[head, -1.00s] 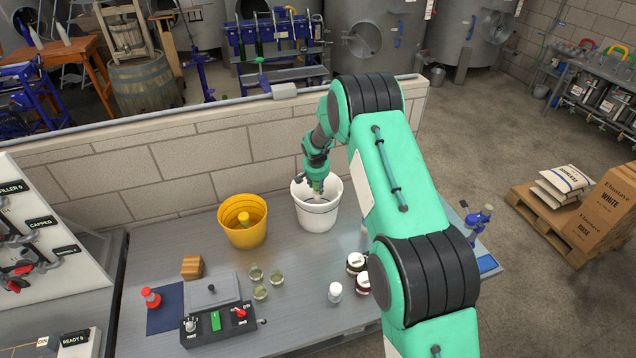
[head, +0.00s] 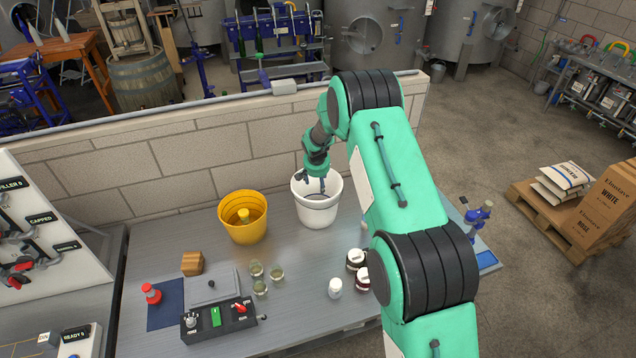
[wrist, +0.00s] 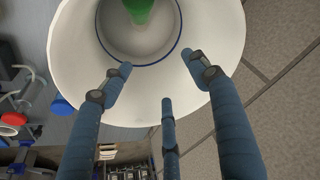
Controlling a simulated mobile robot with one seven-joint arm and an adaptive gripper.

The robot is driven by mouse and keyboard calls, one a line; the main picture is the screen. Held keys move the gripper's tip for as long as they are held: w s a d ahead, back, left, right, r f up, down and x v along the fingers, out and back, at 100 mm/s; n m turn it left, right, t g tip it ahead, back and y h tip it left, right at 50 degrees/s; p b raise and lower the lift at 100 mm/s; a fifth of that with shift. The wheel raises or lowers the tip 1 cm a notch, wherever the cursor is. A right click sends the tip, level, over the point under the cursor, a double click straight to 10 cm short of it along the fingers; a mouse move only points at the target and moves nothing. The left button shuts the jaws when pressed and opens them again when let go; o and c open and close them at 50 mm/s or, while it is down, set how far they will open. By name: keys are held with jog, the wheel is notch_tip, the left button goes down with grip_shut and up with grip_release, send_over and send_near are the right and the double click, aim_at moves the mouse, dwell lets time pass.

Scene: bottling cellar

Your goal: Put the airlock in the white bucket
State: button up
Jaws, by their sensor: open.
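The white bucket (head: 318,212) stands upright on the grey bench against the block wall. In the wrist view its wide white rim and wall (wrist: 220,40) fill the top. A green tapered thing, seemingly the airlock (wrist: 138,10), shows inside the bucket's mouth, cut off by the top edge of the picture; I cannot tell whether it rests on the bottom. It is hidden in the head view. My gripper (head: 314,188) is over the bucket's mouth. Its blue fingers (wrist: 155,85) are spread open, with nothing between them and apart from the green thing.
A yellow bucket (head: 242,232) with a yellow thing inside stands to the left. Several small glasses (head: 260,287), a wooden block (head: 192,263), a red-topped item (head: 151,293) and a control box (head: 216,319) are nearer. Dark jars (head: 356,260) and a white bottle (head: 335,288) stand front right.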

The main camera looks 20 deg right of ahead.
jog(key=shift+r, duration=0.1)
notch_tip(320, 180, up, 7)
jog(key=shift+p, duration=0.45)
dwell(0.4)
dwell(0.4)
